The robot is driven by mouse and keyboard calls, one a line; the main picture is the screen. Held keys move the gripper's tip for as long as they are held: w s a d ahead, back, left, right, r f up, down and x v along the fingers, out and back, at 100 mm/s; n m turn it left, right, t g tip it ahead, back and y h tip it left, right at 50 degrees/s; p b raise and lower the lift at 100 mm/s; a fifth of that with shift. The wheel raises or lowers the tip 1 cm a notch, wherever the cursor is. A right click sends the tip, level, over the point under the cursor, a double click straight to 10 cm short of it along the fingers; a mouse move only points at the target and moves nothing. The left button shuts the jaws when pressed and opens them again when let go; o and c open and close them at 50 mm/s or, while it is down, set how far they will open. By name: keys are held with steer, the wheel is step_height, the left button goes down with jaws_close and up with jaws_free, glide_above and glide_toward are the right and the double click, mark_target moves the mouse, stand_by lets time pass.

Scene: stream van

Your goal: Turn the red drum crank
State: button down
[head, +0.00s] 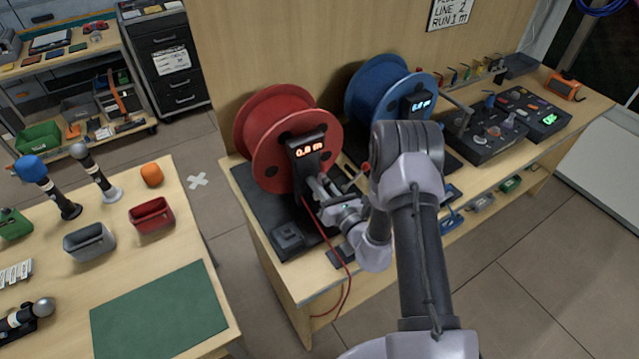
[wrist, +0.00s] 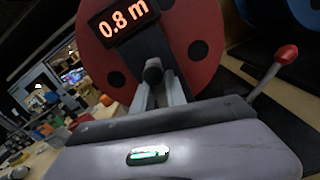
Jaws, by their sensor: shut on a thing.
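The red drum (head: 265,140) stands on a dark base on the bench, with a display (head: 308,150) reading 0.8 m. The drum fills the upper wrist view (wrist: 185,30), and its display shows there too. My gripper (head: 322,189) is in front of the drum, just below the display. In the wrist view my gripper (wrist: 157,88) has its two fingers shut on a dark round knob, the crank handle (wrist: 153,70). The rest of the crank is hidden behind the fingers and display. A lever with a red knob (wrist: 287,53) stands to the right, apart from the fingers.
A blue drum (head: 385,85) stands close on the right, partly behind my arm. A red cable (head: 345,275) hangs over the bench's front edge. A wall sign (head: 449,13) reads "LINE 2 RUN 1 m". A table with bins and microphones is at left, with floor between.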

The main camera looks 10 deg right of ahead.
steer(key=m, duration=0.2)
steer(key=m+p, duration=0.1)
steer(key=m, duration=0.1)
steer(key=shift+w+d+f, duration=0.1)
steer(key=shift+d+f, duration=0.05)
steer(key=shift+d, duration=0.25)
steer(key=m, duration=0.4)
steer(key=shift+w+d+f, duration=0.1)
steer(key=shift+d+f, duration=0.2)
steer(key=m, duration=0.4)
steer(key=shift+d+f+p, duration=0.15)
steer(key=shift+f+p, duration=0.25)
steer(key=shift+f+m, duration=0.25)
steer(key=shift+m, duration=1.15)
steer(key=c, duration=1.4)
jaws_free()
steer(key=shift+o, duration=0.2)
